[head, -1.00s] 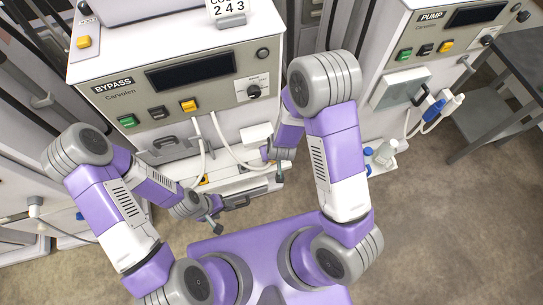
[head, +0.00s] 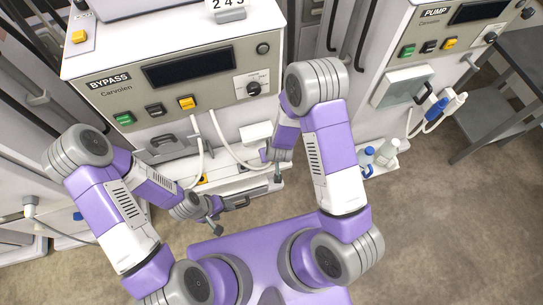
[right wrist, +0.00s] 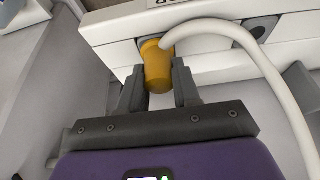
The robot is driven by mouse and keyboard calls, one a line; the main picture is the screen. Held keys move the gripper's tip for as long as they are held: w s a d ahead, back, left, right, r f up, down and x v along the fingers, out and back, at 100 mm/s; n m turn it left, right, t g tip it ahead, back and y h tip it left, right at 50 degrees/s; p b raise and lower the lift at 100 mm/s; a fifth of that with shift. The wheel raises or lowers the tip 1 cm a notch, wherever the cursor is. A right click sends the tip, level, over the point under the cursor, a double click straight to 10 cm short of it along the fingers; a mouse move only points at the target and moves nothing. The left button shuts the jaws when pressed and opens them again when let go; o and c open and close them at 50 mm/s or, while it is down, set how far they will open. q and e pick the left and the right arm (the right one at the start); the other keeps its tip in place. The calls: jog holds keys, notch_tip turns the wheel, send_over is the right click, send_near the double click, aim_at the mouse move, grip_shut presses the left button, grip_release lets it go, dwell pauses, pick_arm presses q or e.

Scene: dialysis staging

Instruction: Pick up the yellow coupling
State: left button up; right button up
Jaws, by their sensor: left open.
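The yellow coupling (right wrist: 157,67) stands in front of a white ledge in the right wrist view, with a white hose (right wrist: 222,32) curving from its top to the right. My right gripper (right wrist: 158,82) has one finger on each side of the coupling, very close to it. I cannot tell whether the fingers press on it. In the head view my right gripper (head: 278,176) is at the lower front of the BYPASS machine, and the coupling is not clear there. My left gripper (head: 214,230) is open and empty, low in front of the same machine.
The BYPASS machine (head: 180,75) stands ahead, with a white hose (head: 225,145) hanging down its front. The PUMP machine (head: 440,45) is at the right, with bottles (head: 385,152) low beside it. A grey cart (head: 505,95) stands far right. Floor (head: 440,230) at the right is clear.

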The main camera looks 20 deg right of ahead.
grip_shut()
jog(key=shift+r, duration=0.1)
